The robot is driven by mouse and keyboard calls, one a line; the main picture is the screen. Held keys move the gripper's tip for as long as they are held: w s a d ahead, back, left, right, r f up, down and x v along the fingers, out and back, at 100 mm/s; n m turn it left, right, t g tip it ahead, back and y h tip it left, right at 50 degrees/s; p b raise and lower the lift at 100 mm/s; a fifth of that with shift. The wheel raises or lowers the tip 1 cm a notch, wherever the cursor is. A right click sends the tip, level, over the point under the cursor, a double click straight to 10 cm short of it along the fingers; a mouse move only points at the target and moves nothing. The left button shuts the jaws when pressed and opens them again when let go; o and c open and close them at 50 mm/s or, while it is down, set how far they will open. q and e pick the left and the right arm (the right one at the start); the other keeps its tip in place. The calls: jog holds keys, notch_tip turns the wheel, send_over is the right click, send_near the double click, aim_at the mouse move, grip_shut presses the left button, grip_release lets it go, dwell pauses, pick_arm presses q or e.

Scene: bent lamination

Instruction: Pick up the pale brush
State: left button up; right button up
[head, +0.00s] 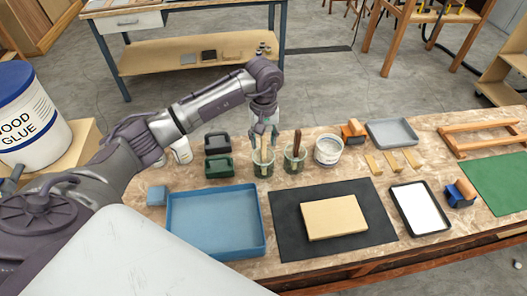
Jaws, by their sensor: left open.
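The pale brush (263,152) stands handle up in a glass jar (263,169) at the back middle of the workbench. My left gripper (264,137) points down over this jar, with its open fingers around or just beside the top of the pale handle. I cannot tell whether the fingers touch it. A second brush with a dark brown handle (297,142) stands in another jar (294,163) just to the right. The bristle ends are hidden in the jars. My right gripper is not in view.
A white tub (328,150) stands right of the jars, dark and green caddies (219,166) to their left. In front lie a blue tray (214,250) and a black mat (290,246) with a tan board (333,218). A white-topped tray (420,209) lies to the right.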

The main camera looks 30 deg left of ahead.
pick_arm(q)
jog(key=shift+f, duration=0.2)
grip_shut()
jog(key=shift+r, duration=0.1)
